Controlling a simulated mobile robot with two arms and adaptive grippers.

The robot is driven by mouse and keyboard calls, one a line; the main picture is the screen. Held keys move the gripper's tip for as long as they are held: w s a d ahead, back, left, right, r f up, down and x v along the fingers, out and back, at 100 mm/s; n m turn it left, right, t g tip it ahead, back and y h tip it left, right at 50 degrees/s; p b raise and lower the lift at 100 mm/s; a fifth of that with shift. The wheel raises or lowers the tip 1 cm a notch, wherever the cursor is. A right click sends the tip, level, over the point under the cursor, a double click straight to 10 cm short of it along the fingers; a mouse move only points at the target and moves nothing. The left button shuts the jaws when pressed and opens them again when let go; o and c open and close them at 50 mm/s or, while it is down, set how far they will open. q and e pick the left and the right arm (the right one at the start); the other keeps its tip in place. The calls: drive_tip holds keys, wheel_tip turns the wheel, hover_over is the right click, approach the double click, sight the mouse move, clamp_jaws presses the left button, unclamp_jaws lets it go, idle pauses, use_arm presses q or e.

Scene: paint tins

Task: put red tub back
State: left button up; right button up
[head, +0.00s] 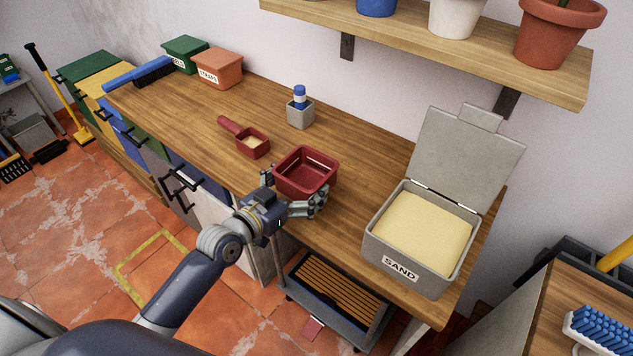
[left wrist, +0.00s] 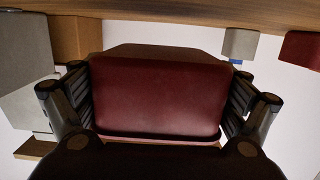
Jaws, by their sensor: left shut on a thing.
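The dark red tub (head: 306,170) is at the front edge of the wooden worktop, open side up, and looks empty. My left gripper (head: 293,191) reaches in from the front and is shut on the tub, one finger on each side. In the left wrist view the tub's red wall (left wrist: 160,95) fills the middle between the two fingers. I cannot tell whether the tub's base touches the worktop. My right gripper is not in view.
A red scoop (head: 252,144) with sand lies behind the tub, near a grey holder (head: 300,113) with a blue-and-white bottle. An open sand bin (head: 398,268) stands to the right. Green (head: 183,54) and orange (head: 219,68) bins stand at the far left. A shelf (head: 430,50) with pots overhangs.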

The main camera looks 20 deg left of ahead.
sight(317, 182)
use_arm(q)
drive_tip(key=shift+w+d, duration=0.55)
drive_tip(key=shift+w, duration=0.05)
drive_tip(key=shift+w+d+p, duration=0.3)
drive_tip(key=shift+w+d, duration=0.5)
drive_tip(key=shift+w, duration=0.1)
wheel_tip(317, 182, down, 3)
drive_tip(key=shift+w+r, duration=0.1)
drive_tip(key=shift+f, duration=0.3)
drive_tip(key=shift+f, duration=0.15)
drive_tip(key=o, duration=0.8)
